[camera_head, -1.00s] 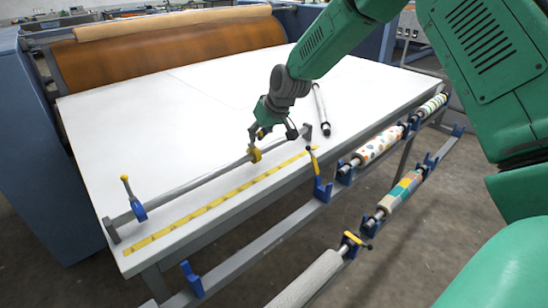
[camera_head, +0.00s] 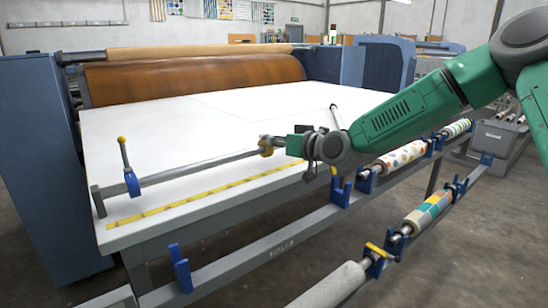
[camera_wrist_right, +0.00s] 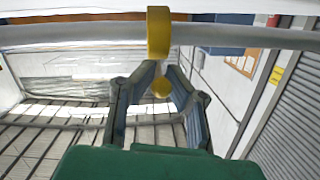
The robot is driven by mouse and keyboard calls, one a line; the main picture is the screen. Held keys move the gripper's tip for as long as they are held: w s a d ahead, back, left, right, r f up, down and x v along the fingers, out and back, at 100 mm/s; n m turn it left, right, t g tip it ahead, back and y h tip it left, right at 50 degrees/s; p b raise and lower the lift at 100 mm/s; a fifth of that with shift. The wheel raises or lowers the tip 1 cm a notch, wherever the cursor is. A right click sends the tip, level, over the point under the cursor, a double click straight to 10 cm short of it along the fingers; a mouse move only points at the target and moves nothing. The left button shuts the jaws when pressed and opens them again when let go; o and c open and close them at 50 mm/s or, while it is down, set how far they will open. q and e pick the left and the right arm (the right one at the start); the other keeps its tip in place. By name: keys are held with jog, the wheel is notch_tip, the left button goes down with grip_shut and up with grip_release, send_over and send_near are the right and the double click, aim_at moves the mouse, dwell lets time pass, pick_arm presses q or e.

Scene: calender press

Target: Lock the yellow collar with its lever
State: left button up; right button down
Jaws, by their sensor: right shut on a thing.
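The yellow collar (camera_head: 266,147) sits around a grey bar (camera_head: 205,164) that runs along the front of the white table. It also shows in the right wrist view (camera_wrist_right: 158,32), around the bar. Its lever, with a round yellow knob (camera_wrist_right: 161,87), points from the collar toward my palm. My right gripper (camera_wrist_right: 161,70) is shut on this lever, and the fingers hide most of its shaft. In the head view my right gripper (camera_head: 284,146) is right beside the collar, on its right. My left gripper is not in view.
A blue collar (camera_head: 132,183) with an upright yellow-tipped lever is on the bar's left end. A yellow measuring tape (camera_head: 200,194) lies along the white table (camera_head: 215,120). Patterned rolls (camera_head: 428,211) rest in blue holders below the front edge. A loose rod (camera_head: 337,116) lies behind my arm.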

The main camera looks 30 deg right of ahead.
jog(key=shift+s+f+t+b, duration=0.1)
jog(key=shift+f+t+b, duration=0.7)
jog(key=shift+b, duration=0.7)
jog(key=shift+f, duration=0.1)
jog(key=c, duration=1.6)
grip_release()
jog(key=shift+r, duration=0.2)
jog(key=shift+s+d+r, duration=0.1)
jog(key=shift+s+r, duration=0.05)
jog(key=shift+s, duration=0.4)
jog(key=shift+s+d, duration=0.3)
jog(key=shift+s, duration=1.5)
jog(key=shift+s+d, duration=0.35)
jog(key=shift+s, duration=1.4)
jog(key=shift+s+d, duration=0.3)
jog(key=shift+s, duration=1.5)
